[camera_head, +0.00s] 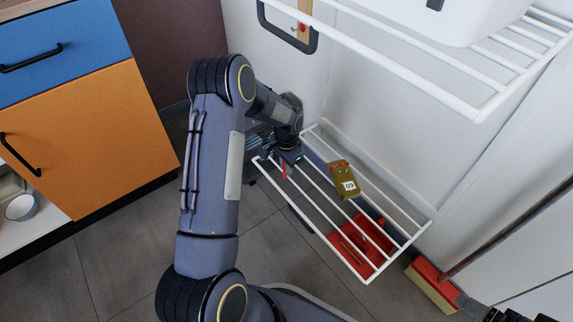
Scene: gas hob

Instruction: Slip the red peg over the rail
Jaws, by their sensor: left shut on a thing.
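My left gripper (287,158) is at the left end of the lower white wire shelf. It is shut on the red peg (284,171), a small narrow red piece that shows below the jaws; the gripper hides its upper part. White rails form this shelf, and its front rail (318,229) runs down to the right from near the gripper. The peg is close to the rail's left end; I cannot tell whether they touch. Dark parts at the bottom right edge (508,315) may be my right gripper, but its jaws cannot be made out.
A brown-yellow box (342,179) with a number label is on the lower shelf. A red object (362,245) shows beneath the bars. A red brush head (432,284) is at the lower right. The upper wire shelf (420,50) holds a white container (455,18). Cabinets stand left.

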